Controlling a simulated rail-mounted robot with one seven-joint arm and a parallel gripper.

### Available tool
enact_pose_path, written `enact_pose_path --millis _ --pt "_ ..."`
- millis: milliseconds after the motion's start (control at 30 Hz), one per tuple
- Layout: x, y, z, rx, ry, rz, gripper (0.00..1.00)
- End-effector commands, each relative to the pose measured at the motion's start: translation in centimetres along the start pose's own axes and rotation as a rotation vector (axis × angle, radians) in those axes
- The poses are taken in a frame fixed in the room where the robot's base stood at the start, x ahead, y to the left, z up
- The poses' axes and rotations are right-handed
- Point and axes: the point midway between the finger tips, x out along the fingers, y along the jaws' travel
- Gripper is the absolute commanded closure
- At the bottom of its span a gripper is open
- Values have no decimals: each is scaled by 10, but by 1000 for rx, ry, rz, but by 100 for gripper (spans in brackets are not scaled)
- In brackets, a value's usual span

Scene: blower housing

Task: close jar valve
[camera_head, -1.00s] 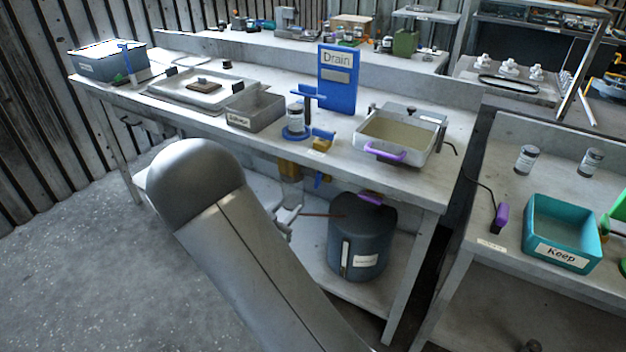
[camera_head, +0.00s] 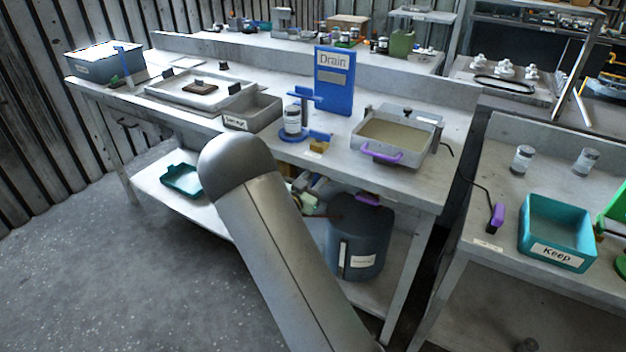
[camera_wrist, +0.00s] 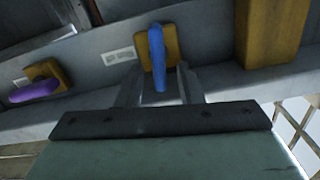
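A blue lever (camera_wrist: 157,58) on a yellow block (camera_wrist: 172,42) shows in the wrist view, hanging below the bench edge. My gripper (camera_wrist: 158,92) is open, with one finger on each side of the blue lever's lower end. No clear contact shows. In the head view, a grey-lidded jar (camera_head: 292,121) stands upright on a blue round stand (camera_head: 290,138) at the bench front. In that view my arm hides the blue lever, and I cannot make out the fingers.
A purple lever (camera_wrist: 36,89) on another yellow block lies left in the wrist view; a larger yellow block (camera_wrist: 270,30) is at right. A dark drum (camera_head: 358,240) and a teal tray (camera_head: 183,180) stand on the lower shelf. A purple-handled basin (camera_head: 397,138) is right of the jar.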

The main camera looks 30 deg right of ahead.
Motion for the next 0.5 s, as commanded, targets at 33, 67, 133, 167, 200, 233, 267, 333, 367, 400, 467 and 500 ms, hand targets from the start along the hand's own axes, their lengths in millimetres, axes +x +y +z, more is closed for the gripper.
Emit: enact_pose_path --millis 33,67,133,167,200,233,267,333,367,400,467,500 --pt "0 0 0 0 0 0 66" --pt "0 0 0 0 0 0 66" --pt "0 0 0 0 0 0 69" --pt "0 0 0 0 0 0 78" --pt "0 0 0 0 0 0 89" --pt "0 0 0 0 0 0 97" --pt "0 0 0 0 0 0 100" --pt "0 0 0 0 0 0 100" --pt "0 0 0 0 0 0 100" --pt "0 0 0 0 0 0 100" --pt "0 0 0 3 0 0 100" --pt "0 0 1 7 1 0 100"
